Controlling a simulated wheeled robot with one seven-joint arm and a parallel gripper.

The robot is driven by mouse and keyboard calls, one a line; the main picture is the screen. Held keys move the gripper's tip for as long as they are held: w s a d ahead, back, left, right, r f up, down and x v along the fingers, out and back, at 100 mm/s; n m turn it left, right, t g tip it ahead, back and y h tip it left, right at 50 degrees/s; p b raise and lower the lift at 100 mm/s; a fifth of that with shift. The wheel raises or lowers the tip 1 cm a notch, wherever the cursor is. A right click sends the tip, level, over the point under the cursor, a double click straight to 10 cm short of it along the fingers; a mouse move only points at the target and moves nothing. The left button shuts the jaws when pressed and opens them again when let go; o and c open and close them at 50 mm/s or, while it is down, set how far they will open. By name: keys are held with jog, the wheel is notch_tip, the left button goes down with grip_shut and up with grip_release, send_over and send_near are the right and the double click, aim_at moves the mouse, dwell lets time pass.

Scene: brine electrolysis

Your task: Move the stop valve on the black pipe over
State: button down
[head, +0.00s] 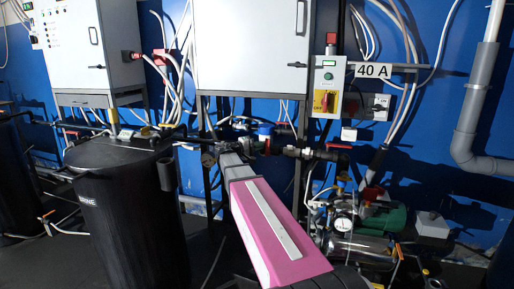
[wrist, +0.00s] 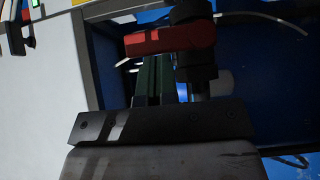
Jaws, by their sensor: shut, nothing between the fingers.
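In the wrist view a red lever handle (wrist: 172,40) lies sideways across a dark valve body on a black upright pipe (wrist: 196,62). My gripper (wrist: 155,66) is shut and empty, its dark fingers pointing up to just below the handle. Whether they touch it cannot be told. In the head view my gripper (head: 224,148) is at the far end of my pink arm, among the pipework below the cabinets. A red handle (head: 338,145) sits on a black pipe (head: 302,153) to its right. I cannot tell whether it is the same handle.
A large black tank (head: 125,215) stands left of my arm. A pump with a green motor (head: 382,218) and thin hoses stands at the right. A switch box (head: 327,85) and a grey pipe (head: 470,110) are on the blue wall.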

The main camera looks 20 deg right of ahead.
aim_at(269, 144)
jog(key=shift+s+d+r+m+y, duration=0.15)
jog(key=shift+d+r+m+y, duration=0.1)
jog(key=shift+m+y, duration=0.25)
dwell(0.4)
jog(key=m+y, duration=0.1)
jog(key=s+d+m+y, duration=0.1)
jog(key=shift+s+d+r+y, duration=0.1)
jog(key=shift+d+r+y, duration=0.1)
jog(key=shift+r+y, duration=0.2)
jog(key=d+m+y, duration=0.1)
jog(key=s+m+t+y, duration=0.1)
jog(key=y, duration=0.1)
jog(key=shift+s+d+m, duration=0.2)
jog(key=shift+d+m, duration=0.1)
jog(key=shift+d, duration=0.1)
jog(key=d+m+t+y, duration=0.1)
jog(key=y, duration=0.1)
jog(key=s+d+f+m+t+y, duration=0.1)
jog(key=shift+s+y, duration=0.2)
jog(key=shift+y, duration=0.2)
jog(key=shift+s+d+f+m+t+y, duration=0.15)
jog(key=shift+d+f+m+t+y, duration=0.1)
jog(key=shift+m+t+y, duration=0.3)
jog(key=shift+f, duration=0.15)
jog(key=shift+d+f, duration=0.1)
jog(key=shift+d, duration=0.05)
jog(key=shift+r, duration=0.25)
